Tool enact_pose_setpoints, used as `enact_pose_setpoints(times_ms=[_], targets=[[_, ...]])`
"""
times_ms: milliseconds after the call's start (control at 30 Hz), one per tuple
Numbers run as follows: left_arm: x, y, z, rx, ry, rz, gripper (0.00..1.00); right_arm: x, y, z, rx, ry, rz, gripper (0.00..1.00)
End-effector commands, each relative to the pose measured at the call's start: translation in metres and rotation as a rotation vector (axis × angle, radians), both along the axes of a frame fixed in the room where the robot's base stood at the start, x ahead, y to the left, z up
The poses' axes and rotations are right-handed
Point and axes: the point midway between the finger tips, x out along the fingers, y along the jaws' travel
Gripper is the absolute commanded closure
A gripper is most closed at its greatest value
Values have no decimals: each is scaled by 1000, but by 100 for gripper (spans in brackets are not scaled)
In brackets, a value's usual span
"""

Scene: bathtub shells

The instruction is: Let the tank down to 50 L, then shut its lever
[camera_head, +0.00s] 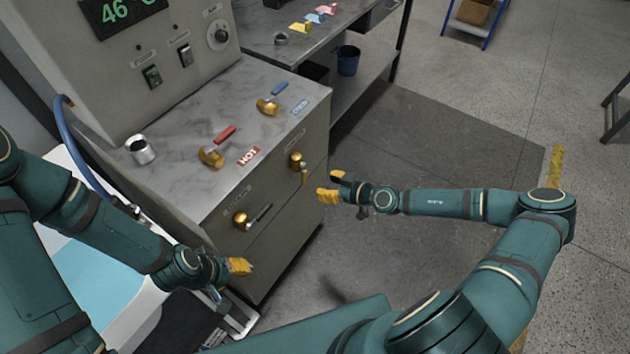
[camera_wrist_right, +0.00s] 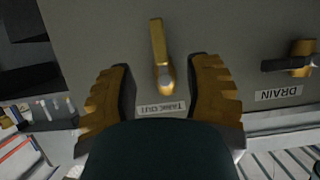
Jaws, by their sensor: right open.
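The brass tank-out valve (camera_head: 295,159) sits on the grey cabinet's front, its short lever hanging down. In the right wrist view, its brass lever (camera_wrist_right: 158,42) lies between and beyond my open fingers, above an upside-down TANK OUT label (camera_wrist_right: 161,108). My right gripper (camera_head: 329,187) is open, holds nothing and is just right of the valve. The drain valve (camera_head: 241,219) is lower left, its dark lever sideways; it also shows in the right wrist view (camera_wrist_right: 301,58). My left gripper (camera_head: 240,266) is below it; its finger gap is unclear. No litre reading is visible.
A display (camera_head: 118,14) reads 46. A white tub with blue water (camera_head: 92,262) is at left. The floor at right is open.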

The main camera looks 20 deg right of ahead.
Motion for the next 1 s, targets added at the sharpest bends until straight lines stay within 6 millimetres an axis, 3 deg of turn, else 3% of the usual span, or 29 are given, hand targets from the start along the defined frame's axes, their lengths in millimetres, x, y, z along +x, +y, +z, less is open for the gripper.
enact_pose_setpoints(times_ms=[233, 867, 1000], targets=[[0, 0, 0, 0, 0, 0, 53, -16, -12, 9, 1, 0, 0, 50], [0, 0, 0, 0, 0, 0, 53, -17, -13, 9, 0, 0, 1, 50], [0, 0, 0, 0, 0, 0, 53, -23, 5, 9, -81, -51, 101, 50]])
